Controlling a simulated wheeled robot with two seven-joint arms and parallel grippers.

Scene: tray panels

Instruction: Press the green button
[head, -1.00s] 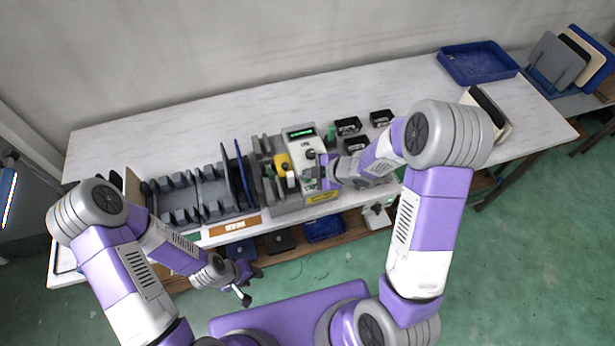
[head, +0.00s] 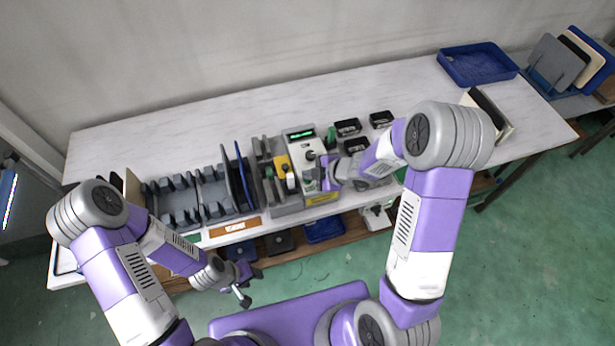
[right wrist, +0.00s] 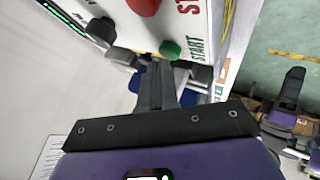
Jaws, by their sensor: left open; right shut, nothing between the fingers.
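The green button (right wrist: 170,48) sits beside the word START on the white panel in the right wrist view. My right gripper (right wrist: 160,70) is shut and empty, its fingertips close to the green button; I cannot tell whether they touch it. In the head view my right gripper (head: 322,173) is at the front of the white control box (head: 303,148), and the green button cannot be made out there. My left gripper (head: 245,291) is open and empty, low in front of the table.
A red button (right wrist: 143,5) and a dark knob (right wrist: 101,30) are on the same panel. A grey rack (head: 190,200) with upright panels stands left of the box. Black bins (head: 348,127) lie right of it. A blue tray (head: 477,64) is at the back right.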

